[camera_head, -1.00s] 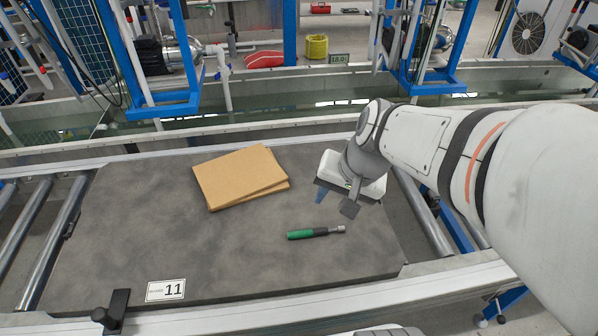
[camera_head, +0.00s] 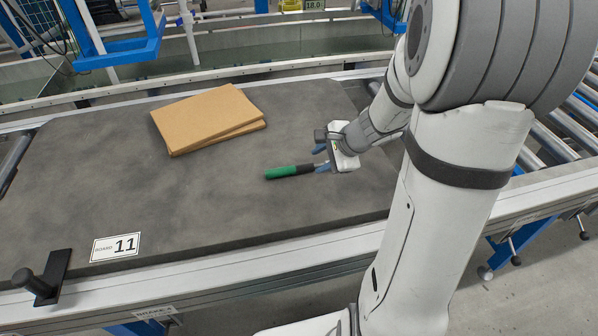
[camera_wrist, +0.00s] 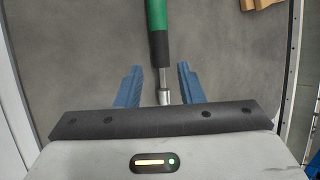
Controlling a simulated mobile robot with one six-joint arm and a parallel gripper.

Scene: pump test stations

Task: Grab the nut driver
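The nut driver (camera_head: 289,171) lies on the dark grey board, with a green handle, a black collar and a metal shaft. In the wrist view the nut driver (camera_wrist: 159,45) points down between the two blue fingers, its metal tip near the palm. My gripper (camera_head: 322,158) is low over the board at the shaft end. In the wrist view my gripper (camera_wrist: 160,85) is open, with a gap on each side of the shaft. The fingers straddle the shaft without visible contact. The shaft is mostly hidden by the gripper in the head view.
The grey board (camera_head: 100,190) carries a stack of brown cardboard sheets (camera_head: 208,118) behind the nut driver. A label marked 11 (camera_head: 116,246) lies at the front left, near a black clamp (camera_head: 42,280). Rollers (camera_head: 566,130) are at the right. The board's middle is clear.

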